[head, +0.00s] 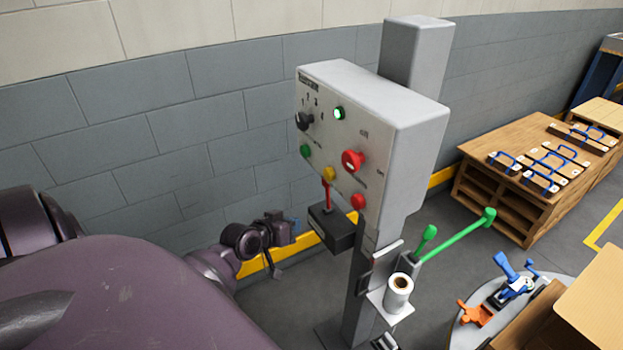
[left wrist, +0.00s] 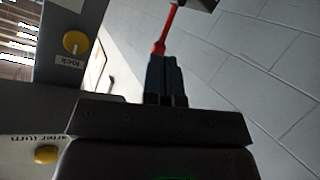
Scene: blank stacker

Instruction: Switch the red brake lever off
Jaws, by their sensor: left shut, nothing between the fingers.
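The red brake lever (head: 327,197) stands up from a dark box (head: 338,238) on the left side of the grey control post. It also shows in the left wrist view (left wrist: 164,38), just past my fingertips. My left gripper (head: 295,225) is left of the box, with its dark blue fingers pointing toward it. In the left wrist view my left gripper (left wrist: 166,62) is shut and empty, its tips close to the lever; whether they touch it I cannot tell. My right gripper is not in view.
The grey control box (head: 405,150) carries a red knob (head: 352,160), a lit green lamp (head: 339,113) and other buttons. Green levers (head: 455,237) and a white roll (head: 398,290) are to the right. A wooden bench (head: 500,200) stands behind. A block wall is close behind my gripper.

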